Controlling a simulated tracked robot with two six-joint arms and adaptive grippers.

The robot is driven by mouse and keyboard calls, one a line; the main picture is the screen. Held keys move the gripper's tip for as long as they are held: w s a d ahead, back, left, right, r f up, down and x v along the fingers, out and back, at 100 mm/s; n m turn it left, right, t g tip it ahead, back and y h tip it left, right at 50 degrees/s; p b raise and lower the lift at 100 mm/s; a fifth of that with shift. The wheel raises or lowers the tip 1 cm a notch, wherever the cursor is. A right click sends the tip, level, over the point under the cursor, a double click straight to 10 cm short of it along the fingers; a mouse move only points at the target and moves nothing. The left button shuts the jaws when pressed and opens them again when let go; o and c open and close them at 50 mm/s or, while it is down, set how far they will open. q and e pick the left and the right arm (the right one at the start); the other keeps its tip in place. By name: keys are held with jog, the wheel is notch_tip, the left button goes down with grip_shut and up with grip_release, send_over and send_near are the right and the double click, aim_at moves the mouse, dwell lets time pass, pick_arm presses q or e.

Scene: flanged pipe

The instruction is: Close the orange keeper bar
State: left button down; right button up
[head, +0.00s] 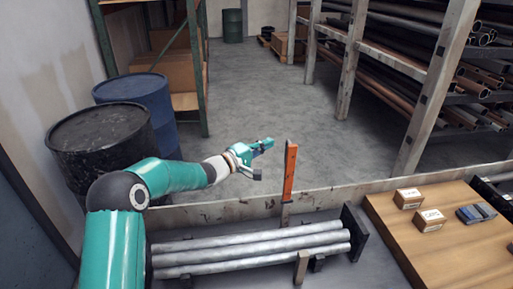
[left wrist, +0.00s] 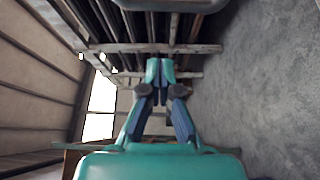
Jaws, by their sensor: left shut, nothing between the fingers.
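The orange keeper bar (head: 290,172) stands upright on a grey post behind the pipes, so it is raised and open. Several grey pipes (head: 250,246) lie side by side in the rack below it. My left gripper (head: 268,144) is shut and empty, just left of the bar's upper part, with a small gap showing between them. Its closed fingers also show in the left wrist view (left wrist: 160,72), where I cannot make out the bar. My right gripper is not in view.
A wooden board (head: 445,255) with small cardboard boxes (head: 408,198) lies at the right. A low ledge (head: 225,210) runs behind the pipes. A black drum (head: 100,145) and a blue drum (head: 142,103) stand at the left. Pipe shelving (head: 425,90) fills the back right.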

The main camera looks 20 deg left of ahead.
aim_at(287, 171)
pick_arm(q)
jog(key=shift+d+p, duration=0.7)
jog(key=shift+d, duration=1.45)
